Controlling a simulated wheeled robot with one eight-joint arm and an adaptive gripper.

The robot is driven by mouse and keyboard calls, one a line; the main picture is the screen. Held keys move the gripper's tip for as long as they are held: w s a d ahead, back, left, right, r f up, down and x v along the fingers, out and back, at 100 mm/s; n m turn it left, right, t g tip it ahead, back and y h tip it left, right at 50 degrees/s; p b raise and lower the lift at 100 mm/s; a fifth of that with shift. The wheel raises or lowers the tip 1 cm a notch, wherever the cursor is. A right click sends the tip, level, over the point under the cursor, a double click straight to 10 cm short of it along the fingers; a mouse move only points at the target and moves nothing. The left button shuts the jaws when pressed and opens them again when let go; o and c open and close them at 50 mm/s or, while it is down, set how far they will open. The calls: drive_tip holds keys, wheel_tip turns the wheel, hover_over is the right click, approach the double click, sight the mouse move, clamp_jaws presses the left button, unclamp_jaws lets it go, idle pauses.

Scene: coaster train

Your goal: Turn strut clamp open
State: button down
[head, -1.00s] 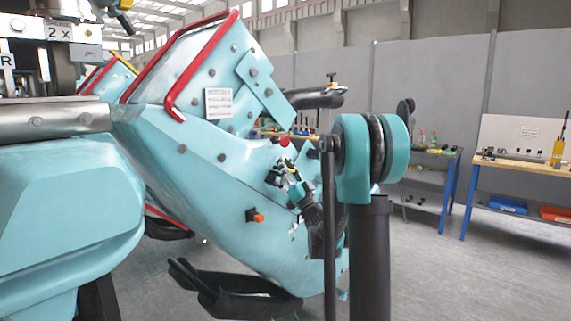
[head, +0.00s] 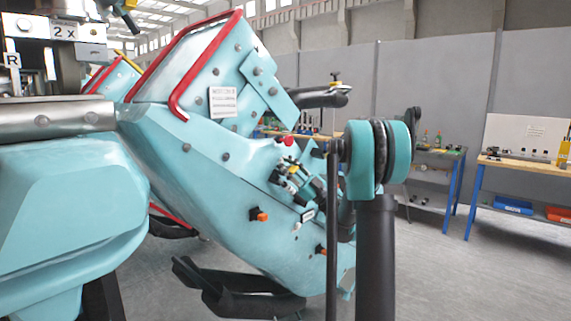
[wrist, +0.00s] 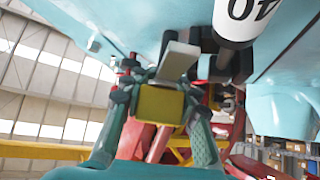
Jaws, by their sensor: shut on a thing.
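My gripper (wrist: 160,98) is shut on a yellow block (wrist: 160,106) with a finger on each side of it. The block looks like the grip of the strut clamp. A flat grey bar (wrist: 178,62) rises just beyond the block, and I cannot tell whether they are joined. In the head view my gripper (head: 293,170) is at the lower side of the teal coaster car (head: 190,150), with a small yellow spot between its fingers. The clamp's join to the strut is hidden. A white cylinder marked 40 (wrist: 243,22) hangs close to the right of the grey bar.
Two orange knobs, an upper one (head: 259,214) and a lower one (head: 320,250), sit on the car side below my gripper. A red knob (head: 289,141) is above it. Red rails edge the car. Workbenches (head: 520,165) stand at the right, with clear floor before them.

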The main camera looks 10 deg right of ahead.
idle(0.4)
drive_tip(key=c, duration=1.1)
unclamp_jaws()
drive_tip(key=v, duration=1.2)
